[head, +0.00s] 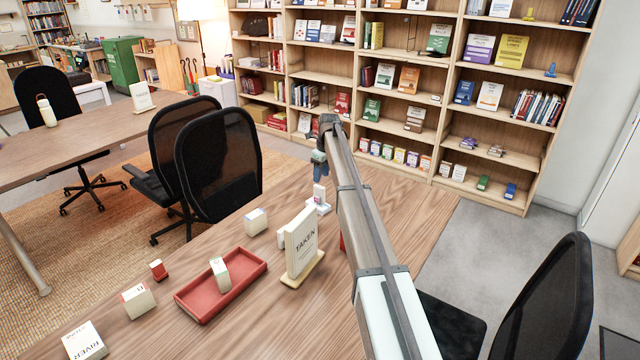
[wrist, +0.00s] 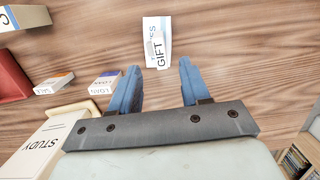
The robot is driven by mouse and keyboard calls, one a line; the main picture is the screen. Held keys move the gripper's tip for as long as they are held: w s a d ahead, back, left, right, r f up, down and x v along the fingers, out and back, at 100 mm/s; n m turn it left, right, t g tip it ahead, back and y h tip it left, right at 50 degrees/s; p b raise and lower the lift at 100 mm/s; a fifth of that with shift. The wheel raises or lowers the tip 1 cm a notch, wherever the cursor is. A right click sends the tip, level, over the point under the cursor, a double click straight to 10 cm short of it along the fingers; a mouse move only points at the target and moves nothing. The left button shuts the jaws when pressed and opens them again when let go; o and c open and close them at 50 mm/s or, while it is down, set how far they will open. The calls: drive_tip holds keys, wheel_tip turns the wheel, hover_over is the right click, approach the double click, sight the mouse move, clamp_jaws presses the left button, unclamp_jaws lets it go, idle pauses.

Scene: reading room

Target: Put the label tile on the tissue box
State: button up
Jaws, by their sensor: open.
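In the wrist view, a small white tile lettered GIFT (wrist: 163,52) lies over a white box face with partly covered blue letters, T and ES, which looks like the tissue box (wrist: 156,23). I cannot tell whether the tile rests flat on it. In the head view, a small white upright piece (head: 319,191) stands under my gripper; its parts are too small to tell apart. My gripper (wrist: 160,72) is open, with nothing between its blue fingers. Its tips are just short of the tile; it also shows in the head view (head: 320,170), above the white piece.
A TAKEN sign (head: 301,245) stands close to the left of my arm. A red tray (head: 205,306) holds a small white box. Several small boxes and a RIVER card (head: 85,341) are further left. Office chairs (head: 218,165) border the table. The table right of my gripper is clear.

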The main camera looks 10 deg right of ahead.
drive_tip(key=shift+s+d+r, duration=0.15)
drive_tip(key=shift+r, duration=1.2)
drive_tip(key=shift+s+d+r, duration=0.1)
drive_tip(key=shift+d+r, duration=0.05)
drive_tip(key=shift+r, duration=1.2)
